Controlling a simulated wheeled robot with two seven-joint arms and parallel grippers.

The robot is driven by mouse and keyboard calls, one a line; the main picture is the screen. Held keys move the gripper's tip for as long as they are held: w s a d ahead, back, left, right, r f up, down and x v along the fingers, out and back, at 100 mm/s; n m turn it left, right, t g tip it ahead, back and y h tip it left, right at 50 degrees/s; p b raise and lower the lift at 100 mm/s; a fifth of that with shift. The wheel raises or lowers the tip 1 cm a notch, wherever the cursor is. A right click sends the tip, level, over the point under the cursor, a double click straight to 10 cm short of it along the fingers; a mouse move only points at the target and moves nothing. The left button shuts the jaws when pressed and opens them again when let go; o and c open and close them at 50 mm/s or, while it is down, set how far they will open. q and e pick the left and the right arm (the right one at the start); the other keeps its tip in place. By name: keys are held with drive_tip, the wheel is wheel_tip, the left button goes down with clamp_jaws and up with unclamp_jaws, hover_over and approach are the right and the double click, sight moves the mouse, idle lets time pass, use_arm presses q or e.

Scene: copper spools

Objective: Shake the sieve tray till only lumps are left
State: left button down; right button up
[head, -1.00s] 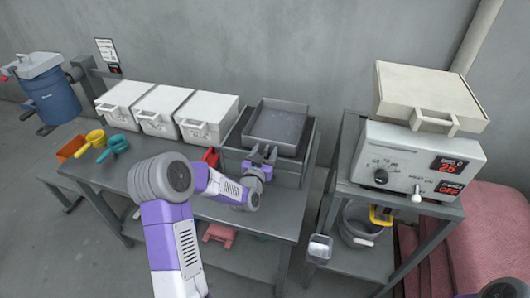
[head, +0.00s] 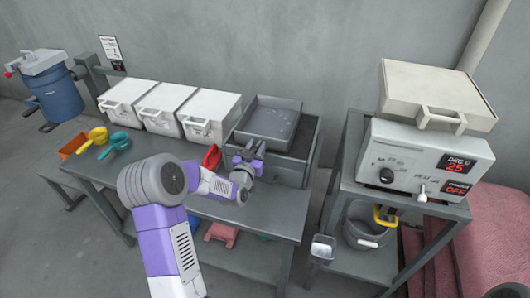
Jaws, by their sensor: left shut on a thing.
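The grey square sieve tray (head: 268,121) sits over a larger dark grey box (head: 279,169) on the bench, shifted toward the box's left side. A few small pale specks show on its floor; I cannot tell lumps from fines at this size. My left gripper (head: 247,156) is shut on the front edge of the sieve tray. My fingers hide part of that edge. My right gripper is not in view.
White lidded boxes (head: 209,119) stand left of the tray, close to it. A red object (head: 211,157) lies beside my left wrist. Yellow (head: 97,135) and green (head: 119,141) scoops lie farther left. A stand with a control unit (head: 425,162) is at right.

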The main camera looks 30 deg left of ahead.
use_arm(q)
drive_tip(key=c, duration=0.8)
unclamp_jaws()
drive_tip(key=v, duration=0.7)
drive_tip(key=shift+s, duration=0.3)
